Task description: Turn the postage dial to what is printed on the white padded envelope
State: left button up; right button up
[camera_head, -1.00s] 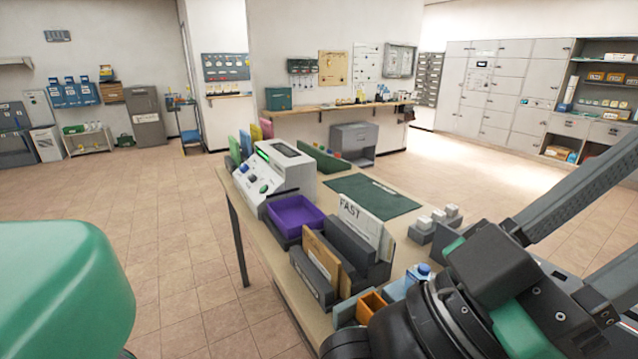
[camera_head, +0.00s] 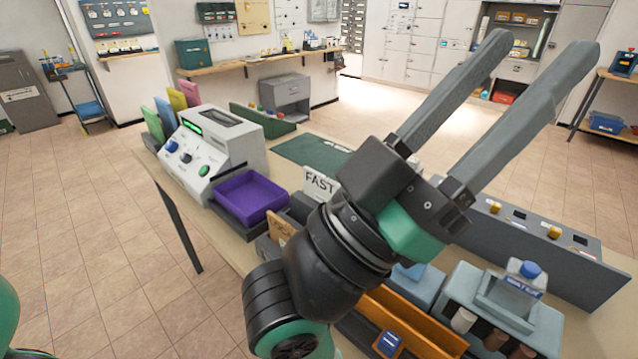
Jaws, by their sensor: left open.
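The postage machine (camera_head: 232,138) is a white box with a lit green display, standing on the table. Its sloped front has a blue knob (camera_head: 172,145), a dark knob (camera_head: 186,158) and a green knob (camera_head: 204,171); which is the postage dial I cannot tell. A white upright item printed "FAST" (camera_head: 319,182) stands behind my left arm, mostly hidden; I cannot tell whether it is the padded envelope. My left gripper (camera_head: 540,48) is open and empty, raised over the table's right side, fingers pointing up and right, well away from the machine. My right gripper is not in view.
A purple tray (camera_head: 250,198) sits in front of the machine, and a dark green mat (camera_head: 311,151) lies behind. Coloured folders (camera_head: 177,98) stand left of the machine.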

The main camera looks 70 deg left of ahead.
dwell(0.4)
pick_arm(q)
jog(key=o, duration=0.4)
jog(key=shift+a, duration=0.1)
